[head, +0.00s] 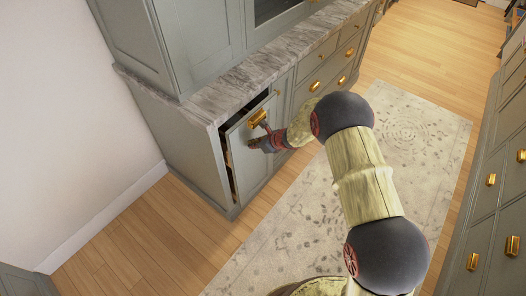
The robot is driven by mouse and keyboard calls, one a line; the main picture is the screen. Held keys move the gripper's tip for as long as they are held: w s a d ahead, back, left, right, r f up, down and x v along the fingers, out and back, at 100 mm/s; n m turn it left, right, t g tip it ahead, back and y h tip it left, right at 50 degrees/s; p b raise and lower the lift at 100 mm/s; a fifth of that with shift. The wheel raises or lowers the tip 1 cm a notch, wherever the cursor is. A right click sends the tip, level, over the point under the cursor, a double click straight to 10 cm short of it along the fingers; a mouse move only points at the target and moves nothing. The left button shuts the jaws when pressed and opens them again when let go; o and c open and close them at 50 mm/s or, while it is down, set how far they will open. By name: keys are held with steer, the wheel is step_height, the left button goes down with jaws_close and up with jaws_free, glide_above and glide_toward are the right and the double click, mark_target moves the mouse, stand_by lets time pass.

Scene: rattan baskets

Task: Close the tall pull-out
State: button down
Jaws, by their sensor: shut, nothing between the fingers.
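The tall pull-out (246,160) is a narrow grey-green front at the near end of the lower cabinet, under the marble counter. It stands out a little from the cabinet, with a dark gap along its top and left side. A brass handle (257,118) sits near its top. My gripper (254,143) is shut and empty, at the front just below the handle. I cannot tell whether the fingertips touch the front. My arm reaches in from the lower right and hides part of the cabinet beyond.
The marble counter (210,88) runs above the cabinet, with upper cabinets (180,40) on it. Other drawers (325,75) farther along look shut. A patterned rug (415,125) lies on the wood floor. Another row of cabinets (495,190) stands at the right.

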mark_target(247, 138)
steer(key=w+a, duration=0.1)
steer(key=a, duration=0.1)
steer(key=w+a, duration=0.2)
steer(key=shift+w+a, duration=0.15)
steer(key=shift+a, duration=0.05)
steer(key=shift+w+a+r, duration=0.1)
stand_by(0.4)
